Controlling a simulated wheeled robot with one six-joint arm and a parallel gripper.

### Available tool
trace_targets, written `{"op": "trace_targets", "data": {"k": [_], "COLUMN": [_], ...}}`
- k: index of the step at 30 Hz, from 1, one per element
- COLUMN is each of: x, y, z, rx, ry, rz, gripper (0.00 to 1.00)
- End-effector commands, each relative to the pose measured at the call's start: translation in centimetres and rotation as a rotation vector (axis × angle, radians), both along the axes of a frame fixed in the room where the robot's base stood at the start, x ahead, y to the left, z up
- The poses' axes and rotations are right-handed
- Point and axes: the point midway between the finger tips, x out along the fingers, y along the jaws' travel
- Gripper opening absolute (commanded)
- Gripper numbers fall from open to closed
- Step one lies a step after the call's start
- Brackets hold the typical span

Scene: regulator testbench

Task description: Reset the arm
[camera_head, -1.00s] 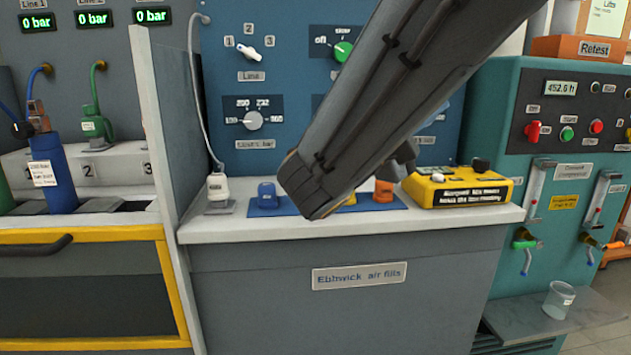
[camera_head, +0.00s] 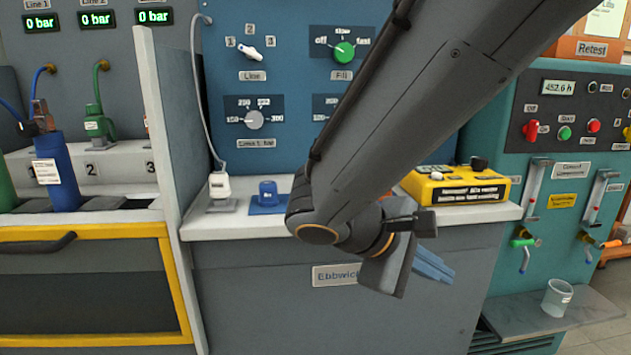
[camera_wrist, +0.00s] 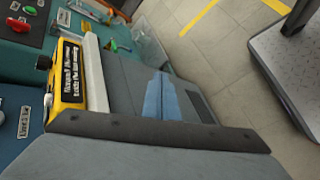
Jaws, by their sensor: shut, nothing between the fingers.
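My arm comes down from the upper right in the head view and folds at a joint in front of the counter. My gripper (camera_head: 434,266) has blue fingers and hangs in front of the cabinet face, below the counter edge. The fingers are together with nothing between them. In the wrist view the gripper (camera_wrist: 160,98) shows as blue fingertips over the grey cabinet side, partly hidden by a dark wrist part. The gripper touches nothing that I can see.
The grey counter cabinet (camera_head: 250,280) stands close behind the arm. A yellow box (camera_head: 458,187) sits on its top. At right are the teal compressor panel (camera_head: 560,110) and a shelf with a clear cup (camera_head: 557,298). In the wrist view, tiled floor (camera_wrist: 220,45) is open.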

Motion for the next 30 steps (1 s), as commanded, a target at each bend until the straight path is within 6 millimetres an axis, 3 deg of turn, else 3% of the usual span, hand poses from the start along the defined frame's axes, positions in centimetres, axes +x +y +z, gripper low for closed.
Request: {"op": "trace_targets", "data": {"k": [3,6,12,22,30], "x": [-4.0,-6.7,-9.5,-10.9,-10.5], "y": [3.5,7.0,12.6,18.7,17.0], "z": [-4.8,-7.6,-10.2,-11.1,-8.1], "rx": [0.226,0.412,0.671,0.946,0.951], "ry": [0.116,0.178,0.220,0.198,0.168], "rz": [-0.049,-0.090,-0.156,-0.241,-0.299], "gripper": [0.00,0.00,0.00,0.00,0.00]}}
